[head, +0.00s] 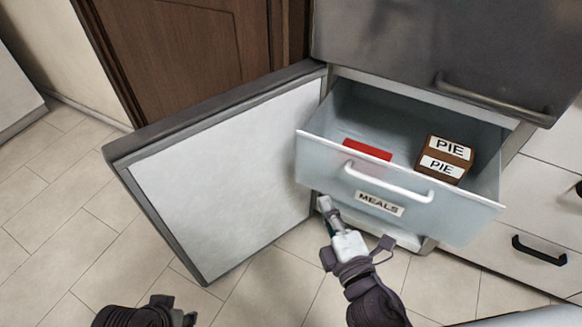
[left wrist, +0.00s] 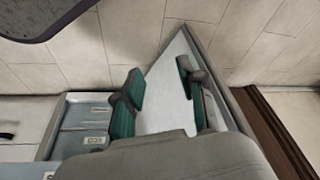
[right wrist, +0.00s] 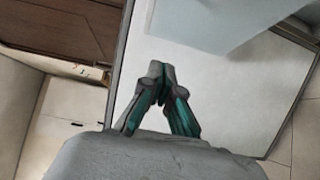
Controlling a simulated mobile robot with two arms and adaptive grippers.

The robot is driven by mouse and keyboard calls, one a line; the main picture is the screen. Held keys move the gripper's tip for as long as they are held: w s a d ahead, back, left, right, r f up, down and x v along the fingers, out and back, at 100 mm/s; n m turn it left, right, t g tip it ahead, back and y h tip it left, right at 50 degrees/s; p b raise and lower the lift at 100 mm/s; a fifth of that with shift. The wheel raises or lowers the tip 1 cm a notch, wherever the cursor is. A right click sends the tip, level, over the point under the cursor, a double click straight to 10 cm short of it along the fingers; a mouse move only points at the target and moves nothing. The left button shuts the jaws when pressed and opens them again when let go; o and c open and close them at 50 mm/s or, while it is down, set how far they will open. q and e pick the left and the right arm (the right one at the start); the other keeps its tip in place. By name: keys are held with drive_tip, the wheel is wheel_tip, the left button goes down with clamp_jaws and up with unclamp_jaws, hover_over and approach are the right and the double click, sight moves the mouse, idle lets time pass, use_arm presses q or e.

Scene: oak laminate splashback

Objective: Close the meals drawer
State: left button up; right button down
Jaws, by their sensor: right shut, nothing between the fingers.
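The meals drawer (head: 325,165) is pulled out of the freezer compartment in the head view. It has a pale translucent front, a white handle (head: 388,183) and a MEALS label (head: 379,203). A red box (head: 367,150) and brown PIE boxes (head: 446,160) lie inside. My right gripper (head: 325,203) is shut and empty, just below the front's left part; contact cannot be told. Its closed fingers show in the right wrist view (right wrist: 160,70). My left gripper (left wrist: 160,85) is open and empty in the left wrist view; only part of it shows at the head view's bottom edge.
The open freezer door (head: 225,165) stands left of the drawer, its white inner panel facing the drawer side. A grey upper door (head: 440,50) with a bar handle is above. White cabinet drawers (head: 545,210) stand right. Tiled floor (head: 50,230) is clear at left.

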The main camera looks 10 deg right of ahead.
drive_tip(key=p, duration=0.1)
approach(311, 144)
drive_tip(key=w+a, duration=0.3)
drive_tip(key=shift+w+d+f, duration=0.1)
drive_tip(key=shift+w+d, duration=0.15)
drive_tip(key=shift+w, duration=0.25)
drive_tip(key=shift+w+d, duration=0.3)
drive_tip(key=shift+w, duration=0.2)
use_arm(q)
drive_tip(key=shift+x, duration=1.2)
use_arm(e)
drive_tip(key=shift+w+d, duration=0.4)
drive_tip(key=shift+w, duration=0.1)
